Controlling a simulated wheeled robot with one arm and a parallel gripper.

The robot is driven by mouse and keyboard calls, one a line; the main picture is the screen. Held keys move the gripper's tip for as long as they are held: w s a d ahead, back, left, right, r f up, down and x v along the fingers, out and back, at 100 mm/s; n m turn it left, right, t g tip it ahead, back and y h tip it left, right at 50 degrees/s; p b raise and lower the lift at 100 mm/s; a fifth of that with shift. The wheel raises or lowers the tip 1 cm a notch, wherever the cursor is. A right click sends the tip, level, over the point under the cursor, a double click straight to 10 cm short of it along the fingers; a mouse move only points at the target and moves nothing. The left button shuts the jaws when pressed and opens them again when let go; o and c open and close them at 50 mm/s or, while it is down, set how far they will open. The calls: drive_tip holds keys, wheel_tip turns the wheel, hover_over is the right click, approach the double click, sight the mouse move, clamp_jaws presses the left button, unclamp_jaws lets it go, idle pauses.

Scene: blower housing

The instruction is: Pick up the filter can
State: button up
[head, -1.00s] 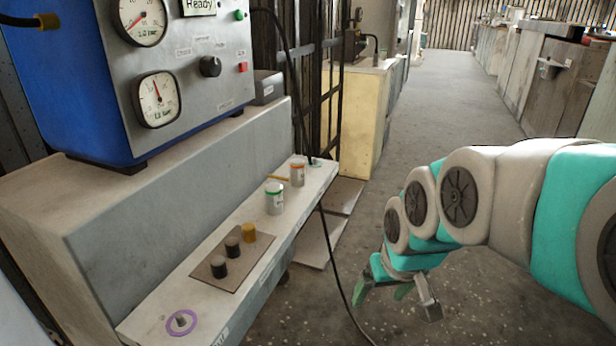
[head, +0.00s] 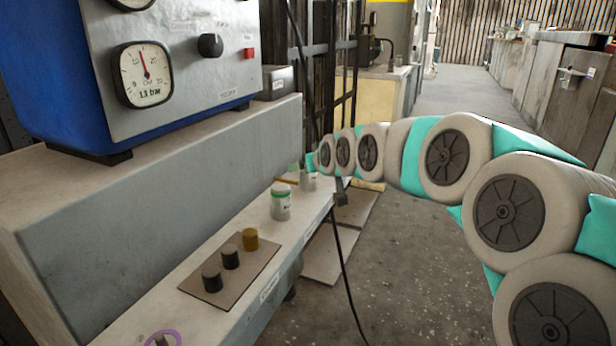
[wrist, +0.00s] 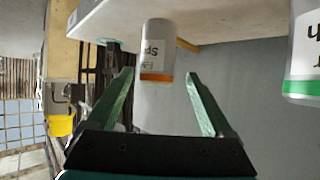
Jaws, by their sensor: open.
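Two white cans stand on the narrow bench shelf. The one with an orange band (wrist: 155,50) appears upside down in the wrist view, with a label starting "Sp". In the head view this can (head: 309,182) is partly hidden by my arm. The green-banded can (head: 281,204) is nearer; it also shows at the right edge of the wrist view (wrist: 306,50). Labels are too cut off to tell which is the filter can. My gripper (wrist: 160,77) is open, its green fingers on either side of the orange-banded can, with gaps visible.
A brown plate (head: 231,270) with two black plugs and one yellow-brown plug lies on the shelf (head: 285,242). A purple ring (head: 163,339) is at its near end. A blue gauge box (head: 60,110) stands above. A black cable (head: 341,250) hangs past the shelf's edge.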

drive_tip(key=shift+b+x, duration=0.3)
drive_tip(key=shift+x, duration=2.2)
drive_tip(key=shift+w+d+r, duration=0.15)
drive_tip(key=shift+w+d, duration=0.05)
clamp_jaws()
